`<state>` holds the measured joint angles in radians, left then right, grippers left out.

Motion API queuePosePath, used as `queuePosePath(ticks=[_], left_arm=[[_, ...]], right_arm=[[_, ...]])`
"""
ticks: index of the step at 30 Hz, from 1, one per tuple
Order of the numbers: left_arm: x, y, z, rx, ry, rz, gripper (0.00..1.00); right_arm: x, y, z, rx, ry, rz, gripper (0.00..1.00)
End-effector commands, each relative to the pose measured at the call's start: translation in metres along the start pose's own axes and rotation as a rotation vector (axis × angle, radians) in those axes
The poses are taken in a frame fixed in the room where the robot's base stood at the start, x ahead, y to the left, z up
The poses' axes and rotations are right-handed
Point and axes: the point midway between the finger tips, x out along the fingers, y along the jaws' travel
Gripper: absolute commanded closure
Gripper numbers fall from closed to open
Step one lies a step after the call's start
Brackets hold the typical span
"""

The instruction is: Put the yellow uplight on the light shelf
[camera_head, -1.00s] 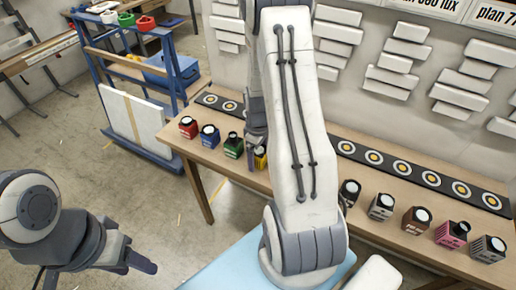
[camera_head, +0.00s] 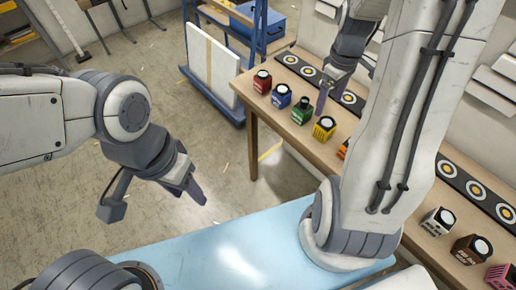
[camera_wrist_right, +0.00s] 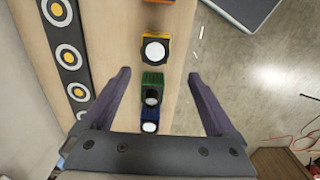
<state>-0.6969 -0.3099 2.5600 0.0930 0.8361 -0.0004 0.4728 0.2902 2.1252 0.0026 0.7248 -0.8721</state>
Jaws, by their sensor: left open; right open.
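The yellow uplight (camera_head: 324,128), a small block with a white round top, stands on the wooden table between the green one and an orange one. It also shows in the right wrist view (camera_wrist_right: 154,49), just beyond my fingertips. My right gripper (camera_wrist_right: 158,76) is open and empty above the table, with the green uplight (camera_wrist_right: 152,82) between its fingers in that view. My left gripper (camera_head: 153,202) is open and empty, away from the table. I cannot tell which surface is the light shelf.
Red (camera_head: 262,81) and blue (camera_head: 281,96) uplights stand in the same row; others stand further right. A black strip with ringed spots (camera_head: 310,71) runs along the table's back. A blue cart (camera_head: 236,95) with a white panel stands beyond the table's left end.

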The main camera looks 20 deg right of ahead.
Motion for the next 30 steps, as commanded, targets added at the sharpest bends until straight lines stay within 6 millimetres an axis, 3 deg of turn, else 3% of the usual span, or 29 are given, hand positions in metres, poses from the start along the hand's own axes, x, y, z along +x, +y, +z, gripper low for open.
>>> queuePosePath(ticks=[4,8,12,15,18,21,30], left_arm=[[0.000,0.000,0.000,0.000,0.000,0.000,0.50],[0.000,0.000,0.000,0.000,0.000,0.000,0.50],[0.000,0.000,0.000,0.000,0.000,0.000,0.50],[0.000,0.000,0.000,0.000,0.000,0.000,0.50],[0.000,0.000,0.000,0.000,0.000,0.000,0.50],[0.000,0.000,0.000,0.000,0.000,0.000,0.50],[0.000,0.000,0.000,0.000,0.000,0.000,0.50]], right_arm=[[-0.017,-0.062,-0.030,-0.054,0.016,0.000,0.08],[-0.036,-0.148,-0.045,-0.108,0.033,-0.009,0.08],[-0.050,-0.235,-0.031,-0.164,0.047,-0.030,0.08],[-0.056,-0.282,-0.008,-0.197,0.050,-0.047,0.08],[-0.058,-0.313,0.015,-0.222,0.048,-0.063,0.08],[-0.059,-0.330,0.032,-0.235,0.045,-0.072,0.08],[-0.059,-0.339,0.043,-0.238,0.041,-0.079,0.08]])
